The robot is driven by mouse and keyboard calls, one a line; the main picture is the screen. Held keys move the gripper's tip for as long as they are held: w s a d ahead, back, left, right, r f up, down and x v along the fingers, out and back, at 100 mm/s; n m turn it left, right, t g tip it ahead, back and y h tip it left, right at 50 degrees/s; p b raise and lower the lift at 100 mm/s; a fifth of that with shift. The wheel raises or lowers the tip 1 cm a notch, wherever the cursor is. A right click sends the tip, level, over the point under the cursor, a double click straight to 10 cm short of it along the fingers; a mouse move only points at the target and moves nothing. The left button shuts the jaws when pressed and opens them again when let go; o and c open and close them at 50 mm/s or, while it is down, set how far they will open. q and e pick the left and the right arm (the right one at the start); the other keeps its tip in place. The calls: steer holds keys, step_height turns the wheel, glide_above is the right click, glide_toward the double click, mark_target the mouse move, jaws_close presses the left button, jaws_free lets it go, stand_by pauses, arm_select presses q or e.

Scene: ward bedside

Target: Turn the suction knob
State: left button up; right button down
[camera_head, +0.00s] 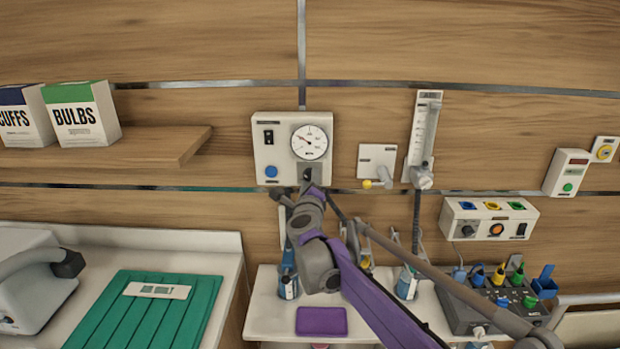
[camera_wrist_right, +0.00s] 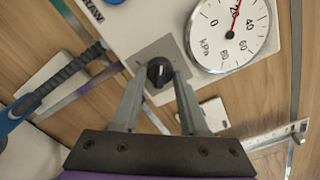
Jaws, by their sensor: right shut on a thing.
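The suction unit (camera_head: 264,149) is a white box on the wood wall with a round gauge (camera_head: 310,142), a black switch and a blue button. Its black suction knob (camera_wrist_right: 159,72) sits on a grey plate below the gauge, between my right gripper's fingers in the wrist view. My right gripper (camera_head: 307,187) reaches up to the lower edge of the unit and is shut on the knob. The gauge (camera_wrist_right: 232,30) also shows in the wrist view, its red needle pointing up near 20. In the head view my gripper partly hides the knob. My left gripper is not in view.
A flowmeter (camera_head: 424,130) and a small white outlet plate (camera_head: 377,163) are on the wall to the right. Bottles hang below, near a purple pad (camera_head: 321,321). Boxes stand on a shelf (camera_head: 150,150) at left.

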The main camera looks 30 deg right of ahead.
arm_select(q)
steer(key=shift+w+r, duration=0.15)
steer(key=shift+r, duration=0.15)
arm_select(e)
steer(key=shift+m, duration=0.4)
steer(key=shift+c, duration=2.2)
jaws_free()
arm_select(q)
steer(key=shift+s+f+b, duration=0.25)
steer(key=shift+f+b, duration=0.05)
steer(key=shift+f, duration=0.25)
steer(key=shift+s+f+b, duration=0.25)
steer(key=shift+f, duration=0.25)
arm_select(e)
steer(key=v, duration=1.1)
steer(key=shift+w, duration=0.1)
